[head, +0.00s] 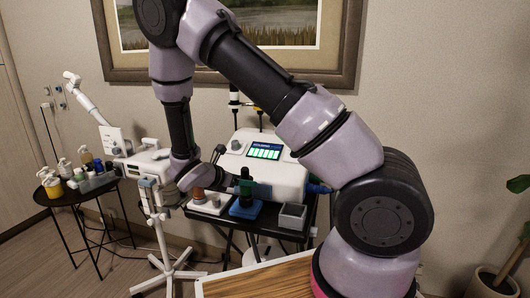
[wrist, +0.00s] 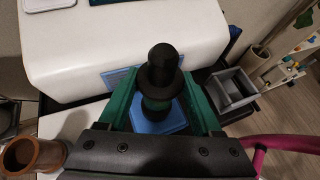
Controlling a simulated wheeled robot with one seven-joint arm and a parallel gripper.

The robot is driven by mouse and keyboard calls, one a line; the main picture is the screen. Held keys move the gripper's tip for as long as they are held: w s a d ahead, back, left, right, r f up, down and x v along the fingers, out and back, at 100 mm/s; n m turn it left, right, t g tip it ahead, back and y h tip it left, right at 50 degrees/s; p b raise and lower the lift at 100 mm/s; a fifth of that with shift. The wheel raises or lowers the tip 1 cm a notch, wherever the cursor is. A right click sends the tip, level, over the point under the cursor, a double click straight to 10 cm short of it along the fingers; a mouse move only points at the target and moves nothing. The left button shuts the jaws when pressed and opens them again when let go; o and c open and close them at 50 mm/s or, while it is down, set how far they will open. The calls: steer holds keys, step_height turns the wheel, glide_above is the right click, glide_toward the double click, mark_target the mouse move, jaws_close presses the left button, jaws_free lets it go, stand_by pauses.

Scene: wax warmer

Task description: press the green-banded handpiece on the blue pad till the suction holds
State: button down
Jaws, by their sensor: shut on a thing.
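The black handpiece (head: 246,174) with its green band stands upright at the blue pad (head: 244,210) on the dark cart, in front of the white machine. In the wrist view the handpiece (wrist: 164,62) shows its rounded black top and collar, with the blue pad (wrist: 172,126) below it. My gripper (wrist: 160,104) has its green fingers on either side of the handpiece and is shut on it. The handpiece's lower end is largely hidden by the gripper, so I cannot tell whether it touches the pad.
The white machine (head: 283,177) with a lit screen stands close behind. A brown cup (wrist: 22,156) is left of the gripper, and a grey bin (head: 292,216) is right of the pad. A round black table (head: 75,193) with bottles stands at the far left.

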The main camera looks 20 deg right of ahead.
mark_target(243, 169)
steer(key=shift+r, duration=3)
